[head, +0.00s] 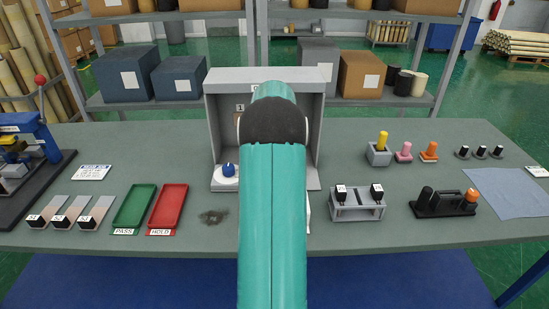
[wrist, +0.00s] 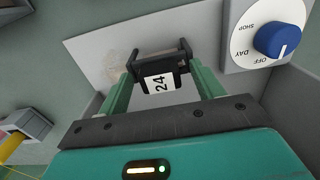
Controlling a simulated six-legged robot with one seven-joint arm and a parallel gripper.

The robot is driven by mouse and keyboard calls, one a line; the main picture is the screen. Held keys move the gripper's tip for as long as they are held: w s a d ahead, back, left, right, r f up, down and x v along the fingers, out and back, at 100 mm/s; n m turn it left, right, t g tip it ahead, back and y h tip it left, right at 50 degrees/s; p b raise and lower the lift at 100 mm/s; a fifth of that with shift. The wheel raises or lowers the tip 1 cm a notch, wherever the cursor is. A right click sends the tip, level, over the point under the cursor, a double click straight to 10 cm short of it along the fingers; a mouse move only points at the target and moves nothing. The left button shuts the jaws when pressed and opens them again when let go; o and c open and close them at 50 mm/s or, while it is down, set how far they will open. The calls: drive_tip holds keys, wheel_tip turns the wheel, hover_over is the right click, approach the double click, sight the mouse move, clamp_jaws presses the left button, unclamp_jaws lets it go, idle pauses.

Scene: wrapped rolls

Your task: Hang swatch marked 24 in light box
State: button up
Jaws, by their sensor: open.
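The swatch marked 24 shows in the wrist view as a black block with a white label (wrist: 158,84). My gripper (wrist: 160,55) is open, with one teal finger on each side of the block; I cannot tell whether they touch it. The rest of this swatch is hidden or too foreshortened to make out. The grey light box (head: 213,125) stands at the table's middle in the head view, its centre covered by my arm. Its blue dial knob (head: 228,170) is at its front left and also shows in the wrist view (wrist: 277,40). My gripper is hidden in the head view.
Several black-ended swatches (head: 58,221) lie at left, beside a green PASS tray (head: 135,208) and a red HOLD tray (head: 168,208). A grey rack (head: 358,211) with two black-topped pieces stands right of my arm. A blue cloth (head: 510,190) lies far right.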

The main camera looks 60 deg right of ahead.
drive_tip(key=shift+r, duration=0.1)
wheel_tip(320, 180, up, 14)
drive_tip(key=shift+f, duration=0.2)
idle(0.4)
